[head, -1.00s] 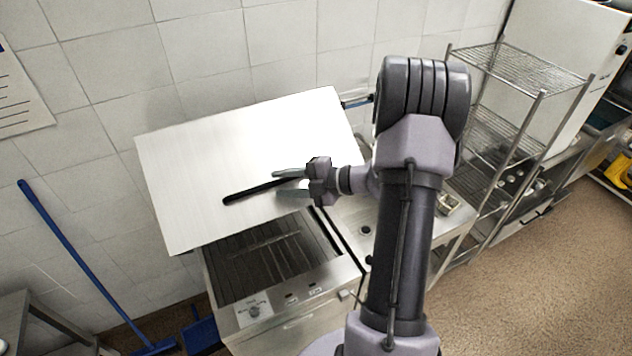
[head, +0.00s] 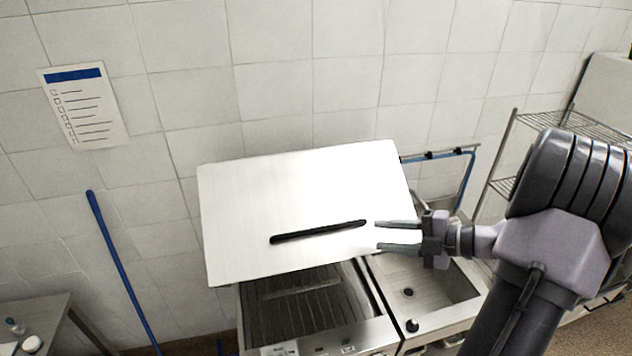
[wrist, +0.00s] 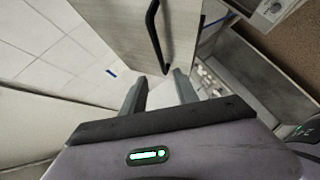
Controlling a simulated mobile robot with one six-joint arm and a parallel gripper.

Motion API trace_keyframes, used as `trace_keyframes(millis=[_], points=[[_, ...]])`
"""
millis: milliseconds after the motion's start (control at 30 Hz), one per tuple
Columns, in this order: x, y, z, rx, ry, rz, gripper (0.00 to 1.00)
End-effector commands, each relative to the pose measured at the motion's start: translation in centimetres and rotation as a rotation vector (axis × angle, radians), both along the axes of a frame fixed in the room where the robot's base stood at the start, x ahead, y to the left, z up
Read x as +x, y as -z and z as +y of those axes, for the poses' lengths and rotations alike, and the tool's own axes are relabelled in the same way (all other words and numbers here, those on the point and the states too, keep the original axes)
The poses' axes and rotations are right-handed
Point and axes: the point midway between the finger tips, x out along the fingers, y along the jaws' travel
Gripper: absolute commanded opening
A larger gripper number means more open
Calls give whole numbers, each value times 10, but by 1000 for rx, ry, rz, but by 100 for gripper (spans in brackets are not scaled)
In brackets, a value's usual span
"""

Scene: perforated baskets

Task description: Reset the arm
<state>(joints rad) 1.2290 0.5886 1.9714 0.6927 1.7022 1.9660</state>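My gripper (head: 383,235) is open and empty, with its two fingers spread and pointing left. It is just right of the black bar handle (head: 318,232) on the raised steel lid (head: 290,190), with a small gap in the head view. In the wrist view my gripper (wrist: 160,78) shows both fingers apart with nothing between them. The handle (wrist: 156,38) and the lid panel (wrist: 180,25) lie ahead of the fingertips there. My arm is bent at the right side of the head view.
Under the lid is a grooved grill unit (head: 300,300) with a front panel. A sink (head: 435,285) is to its right, with a blue hose (head: 467,180) behind. A wire rack (head: 510,150) stands behind my arm. A blue pole (head: 120,265) leans at the left wall.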

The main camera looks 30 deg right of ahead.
Motion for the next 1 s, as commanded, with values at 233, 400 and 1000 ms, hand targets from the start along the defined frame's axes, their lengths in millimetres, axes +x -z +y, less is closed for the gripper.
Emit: trace_keyframes(millis=[233,400,1000], points=[[12,82,119,-595,-548,-183,36],[-24,174,230,-1285,-1298,-628,36],[-111,324,317,1209,1401,1103,36]])
